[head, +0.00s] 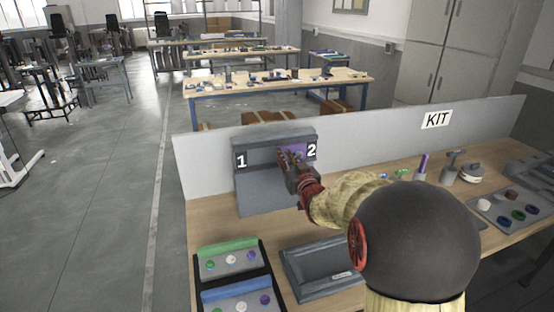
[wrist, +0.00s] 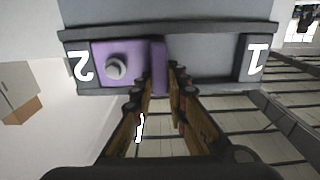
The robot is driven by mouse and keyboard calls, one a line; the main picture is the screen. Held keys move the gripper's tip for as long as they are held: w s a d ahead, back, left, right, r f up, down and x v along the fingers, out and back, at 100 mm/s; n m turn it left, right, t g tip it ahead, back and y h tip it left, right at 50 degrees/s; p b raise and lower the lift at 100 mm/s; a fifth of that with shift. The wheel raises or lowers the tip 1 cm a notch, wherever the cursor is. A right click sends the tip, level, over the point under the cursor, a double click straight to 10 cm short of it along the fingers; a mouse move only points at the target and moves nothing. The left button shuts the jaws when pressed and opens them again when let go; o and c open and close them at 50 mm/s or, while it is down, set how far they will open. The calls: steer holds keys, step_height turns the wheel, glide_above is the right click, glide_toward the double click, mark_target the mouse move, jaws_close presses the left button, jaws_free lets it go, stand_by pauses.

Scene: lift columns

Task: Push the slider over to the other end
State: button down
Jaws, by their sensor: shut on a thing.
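The slider is a purple block (wrist: 125,52) with a round silver knob and an upright purple fin (wrist: 158,60). It sits in the grey slider housing (wrist: 205,88) at the end marked 2. The wrist view is upside down, so the 2 is on its left and the 1 on its right. In the head view the purple slider (head: 297,149) is partly hidden by my gripper (head: 284,158). My gripper (wrist: 161,73) is shut on the slider's fin, one finger on each side. The bare channel runs from the fin toward the 1.
The housing (head: 262,193) stands on the wooden bench against a grey partition (head: 205,158). In front are a tray (head: 232,243) with green and blue bars and a dark grey box (head: 322,270).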

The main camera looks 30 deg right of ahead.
steer(key=shift+d, duration=0.15)
steer(key=c, duration=1.8)
jaws_free()
steer(key=shift+d, duration=0.1)
steer(key=shift+o, duration=0.2)
steer(key=shift+s, duration=0.15)
steer(key=v, duration=1.2)
